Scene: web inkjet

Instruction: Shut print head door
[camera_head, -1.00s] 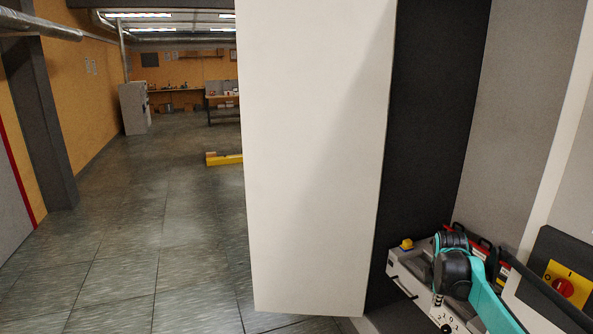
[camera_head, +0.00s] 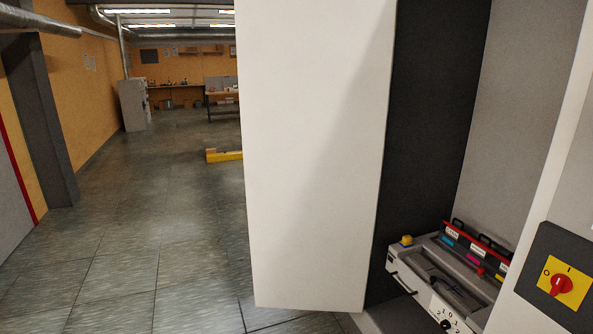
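The print head door (camera_head: 312,150) is a tall white panel in the middle of the head view. It stands open, swung out to the left of the dark, recessed bay (camera_head: 432,130). Inside the bay, low at the right, the print head unit (camera_head: 450,275) shows its coloured labels, a yellow button and a dial. Neither of my grippers is in view.
A yellow and red rotary switch (camera_head: 562,284) sits on a dark plate at the lower right. Tiled floor (camera_head: 150,240) lies open to the left of the door. A yellow bar (camera_head: 222,156) lies on the floor behind it. A grey cabinet (camera_head: 134,105) and a workbench (camera_head: 222,95) stand far back.

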